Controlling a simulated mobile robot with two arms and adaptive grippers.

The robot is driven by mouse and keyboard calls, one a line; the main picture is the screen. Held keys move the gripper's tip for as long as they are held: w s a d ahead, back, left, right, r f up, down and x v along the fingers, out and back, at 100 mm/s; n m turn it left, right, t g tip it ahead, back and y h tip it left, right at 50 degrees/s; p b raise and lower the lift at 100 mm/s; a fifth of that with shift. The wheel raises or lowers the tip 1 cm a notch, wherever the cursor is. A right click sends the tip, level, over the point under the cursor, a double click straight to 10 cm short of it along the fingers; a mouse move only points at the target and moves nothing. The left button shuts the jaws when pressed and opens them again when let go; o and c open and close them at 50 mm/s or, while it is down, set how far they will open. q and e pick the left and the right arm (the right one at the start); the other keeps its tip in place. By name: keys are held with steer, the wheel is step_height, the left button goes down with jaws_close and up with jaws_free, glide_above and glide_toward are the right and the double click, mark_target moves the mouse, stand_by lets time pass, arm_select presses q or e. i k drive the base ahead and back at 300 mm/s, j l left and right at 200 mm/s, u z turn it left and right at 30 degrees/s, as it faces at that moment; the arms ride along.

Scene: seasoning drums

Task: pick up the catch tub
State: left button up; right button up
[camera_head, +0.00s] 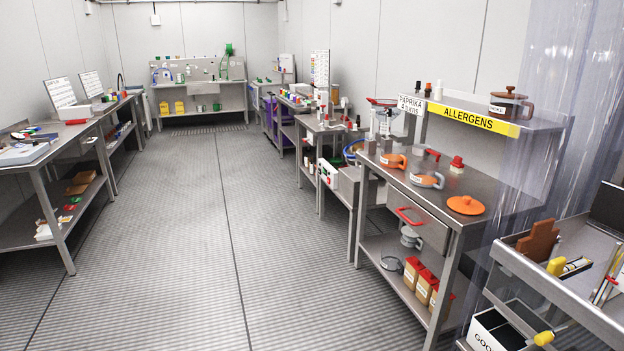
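Neither of my grippers shows in the head view. I cannot tell which container is the catch tub. On the right steel bench (452,196) stand an orange pot (394,161) and an orange-and-white pot (427,180). An orange lid (465,205) lies near its front corner. On that bench's lower shelf are a grey lidded vessel (411,238), a dark ring-shaped item (391,263) and several tan jugs with red caps (427,287). A white bin (497,330) with partly visible lettering sits low on the cart at bottom right.
A wide ribbed floor aisle (200,210) is clear. Benches line both sides, the left one (50,165) holding papers and small items. A clear strip curtain (545,110) hangs at right, by the cart (565,293).

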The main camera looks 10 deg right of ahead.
mark_target(427, 174)
steer(key=i+j, duration=0.1)
steer(key=i, duration=1.8)
steer(key=l+z, duration=0.05)
steer(key=l, duration=0.05)
